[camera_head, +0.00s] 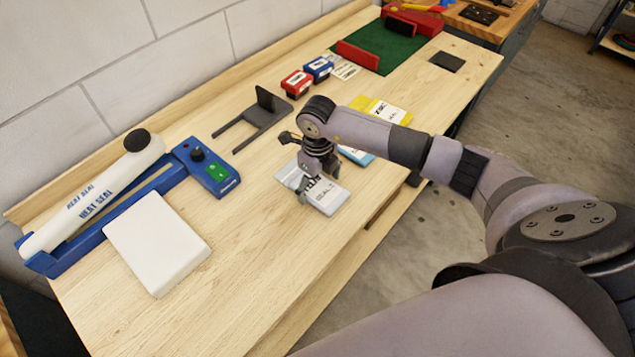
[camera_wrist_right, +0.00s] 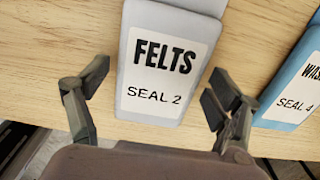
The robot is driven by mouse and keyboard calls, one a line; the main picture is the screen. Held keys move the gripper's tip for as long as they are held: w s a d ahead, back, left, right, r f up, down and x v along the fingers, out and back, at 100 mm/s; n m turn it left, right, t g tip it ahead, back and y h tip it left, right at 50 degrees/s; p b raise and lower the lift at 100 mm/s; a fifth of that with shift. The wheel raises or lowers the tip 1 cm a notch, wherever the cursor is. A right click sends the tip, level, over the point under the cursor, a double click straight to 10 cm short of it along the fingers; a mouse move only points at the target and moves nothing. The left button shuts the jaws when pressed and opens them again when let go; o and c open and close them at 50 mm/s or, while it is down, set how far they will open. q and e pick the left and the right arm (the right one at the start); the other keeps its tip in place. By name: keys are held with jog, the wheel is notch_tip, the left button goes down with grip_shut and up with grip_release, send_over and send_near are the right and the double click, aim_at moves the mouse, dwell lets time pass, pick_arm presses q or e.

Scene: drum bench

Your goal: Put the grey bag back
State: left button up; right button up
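The grey bag (camera_head: 328,197) lies flat on the bench below my right gripper (camera_head: 310,175). In the right wrist view the bag (camera_wrist_right: 134,101) has a white label reading FELTS, SEAL 2. My right gripper (camera_wrist_right: 160,80) is open, with one finger on each side of the bag's lower part. I cannot tell whether the fingers touch it. The gripper hides part of the bag in the head view. My left gripper is not in view.
A blue bag (camera_wrist_right: 296,88) labelled SEAL 4 lies right of the grey bag. A yellow bag (camera_head: 366,103), a dark bracket (camera_head: 264,114), a white pad (camera_head: 156,243) and the blue heat sealer (camera_head: 62,257) share the bench. Bare wood (camera_head: 240,235) lies left of the grey bag.

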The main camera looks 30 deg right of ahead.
aim_at(317, 187)
jog(key=shift+o, duration=0.5)
jog(key=shift+r, duration=0.1)
jog(key=shift+r, duration=0.2)
notch_tip(317, 187, up, 12)
jog(key=b, duration=0.3)
jog(key=shift+f+b, duration=0.15)
jog(key=shift+b, duration=0.15)
